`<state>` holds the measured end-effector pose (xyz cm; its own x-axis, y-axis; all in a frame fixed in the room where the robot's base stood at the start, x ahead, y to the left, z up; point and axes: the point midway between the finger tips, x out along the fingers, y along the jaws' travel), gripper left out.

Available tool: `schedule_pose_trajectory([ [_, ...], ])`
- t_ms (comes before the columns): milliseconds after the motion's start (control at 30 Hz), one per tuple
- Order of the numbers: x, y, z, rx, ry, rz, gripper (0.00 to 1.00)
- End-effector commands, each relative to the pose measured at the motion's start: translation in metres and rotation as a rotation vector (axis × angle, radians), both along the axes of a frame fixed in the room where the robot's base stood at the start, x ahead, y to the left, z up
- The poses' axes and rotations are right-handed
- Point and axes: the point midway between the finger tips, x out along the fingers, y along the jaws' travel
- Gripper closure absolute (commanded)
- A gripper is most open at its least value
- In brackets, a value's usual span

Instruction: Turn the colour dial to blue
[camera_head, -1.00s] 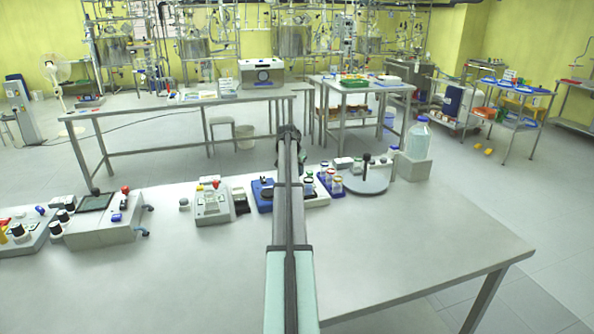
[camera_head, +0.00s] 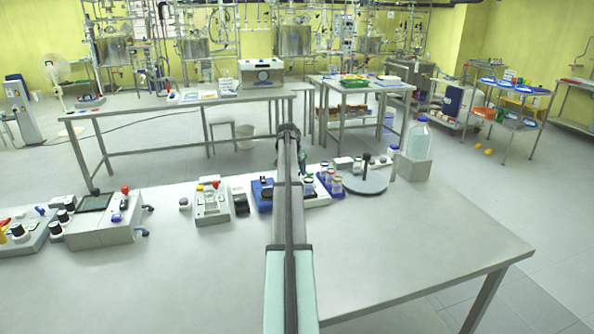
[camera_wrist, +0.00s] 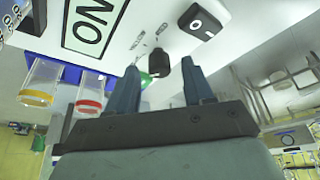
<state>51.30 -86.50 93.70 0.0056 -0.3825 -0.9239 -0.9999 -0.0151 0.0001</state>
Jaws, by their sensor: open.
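In the wrist view, a small black knob (camera_wrist: 161,67), which looks like the colour dial, stands out from a white panel (camera_wrist: 145,20). A green patch (camera_wrist: 146,79) shows beside it, partly behind a finger. My gripper (camera_wrist: 160,80) is open, with one finger on each side of the knob and gaps between. The knob's pointer and set colour cannot be made out. In the head view, a white device (camera_head: 316,194) shows beside my arm, which hides part of it and most of my gripper.
Clear tubes with red (camera_wrist: 88,104) and yellow (camera_wrist: 36,98) rings are at left.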

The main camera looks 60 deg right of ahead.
Motion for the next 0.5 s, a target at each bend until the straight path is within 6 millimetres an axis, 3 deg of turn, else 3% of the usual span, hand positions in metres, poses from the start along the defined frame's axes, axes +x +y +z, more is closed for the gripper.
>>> schedule_pose_trajectory([
  [500,0.000,0.036,0.086,-0.002,-0.001,0.001,0.48],
])
